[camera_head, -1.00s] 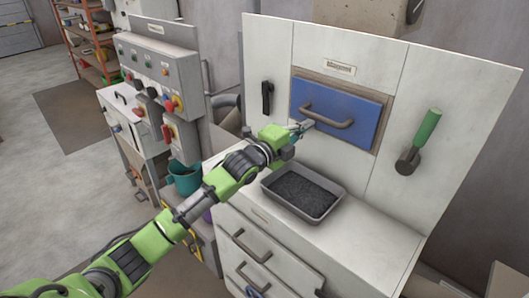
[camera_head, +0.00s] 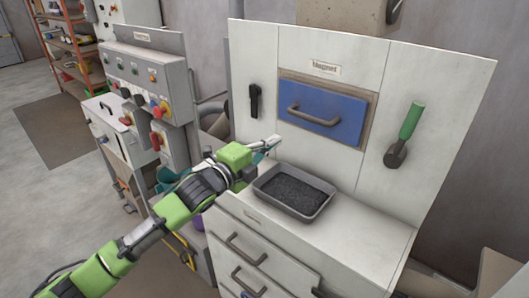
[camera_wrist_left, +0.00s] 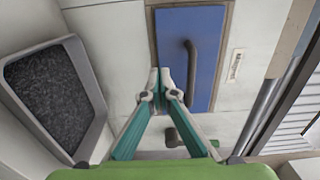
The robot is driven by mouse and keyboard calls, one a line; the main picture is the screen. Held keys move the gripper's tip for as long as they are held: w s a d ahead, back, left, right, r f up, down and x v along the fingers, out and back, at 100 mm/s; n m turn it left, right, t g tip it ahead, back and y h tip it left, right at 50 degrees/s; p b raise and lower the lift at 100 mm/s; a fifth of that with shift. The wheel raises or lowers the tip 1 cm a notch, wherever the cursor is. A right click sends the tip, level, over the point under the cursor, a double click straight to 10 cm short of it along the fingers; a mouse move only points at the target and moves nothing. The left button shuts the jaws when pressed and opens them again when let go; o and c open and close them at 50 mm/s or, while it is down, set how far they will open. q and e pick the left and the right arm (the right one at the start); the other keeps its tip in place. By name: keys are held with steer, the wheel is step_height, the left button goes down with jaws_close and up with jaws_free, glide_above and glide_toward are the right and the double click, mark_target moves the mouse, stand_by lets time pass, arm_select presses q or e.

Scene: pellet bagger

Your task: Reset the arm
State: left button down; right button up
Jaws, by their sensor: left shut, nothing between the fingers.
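My left gripper (camera_head: 272,146) is shut and empty, in front of the white cabinet panel, below and left of the blue magnet drawer (camera_head: 328,124). In the left wrist view its two teal fingers (camera_wrist_left: 162,84) meet at the tips, in front of the blue drawer face (camera_wrist_left: 205,70). The drawer's grey handle (camera_head: 308,116) is apart from the fingers. My green left arm comes in from the lower left. My right gripper is not in view.
A grey tray of dark pellets (camera_head: 312,211) sits on the ledge just right of my left gripper. A green-handled lever (camera_head: 411,121) and a black handle (camera_head: 254,100) are on the panel. A control box with knobs (camera_head: 150,75) stands at the left.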

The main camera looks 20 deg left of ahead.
arm_select(q)
steer(key=s+d+f+n+g+y, duration=0.2)
steer(key=s+f+n+g+y, duration=0.3)
steer(key=s+f+n, duration=0.95)
steer(key=s+a+f+n+g, duration=0.1)
steer(key=s+f+n+g, duration=0.15)
steer(key=s+f, duration=0.5)
steer(key=s+f+n+g+y, duration=0.1)
steer(key=s+f+g, duration=0.25)
steer(key=s, duration=0.65)
steer(key=s+a+f+n+g, duration=0.1)
steer(key=s+f+n+g, duration=0.1)
steer(key=s+f, duration=0.55)
steer(key=s+f+g, duration=0.1)
steer(key=s+f, duration=0.1)
steer(key=f, duration=1)
steer(key=s+f+g, duration=0.1)
steer(key=s+f, duration=0.1)
steer(key=f, duration=1.1)
steer(key=s+a+f+g, duration=0.1)
steer(key=s+a+f, duration=0.2)
steer(key=s+f, duration=1.2)
steer(key=shift+s+f+b, duration=0.3)
steer(key=shift+s+f, duration=0.05)
steer(key=shift+s, duration=0.6)
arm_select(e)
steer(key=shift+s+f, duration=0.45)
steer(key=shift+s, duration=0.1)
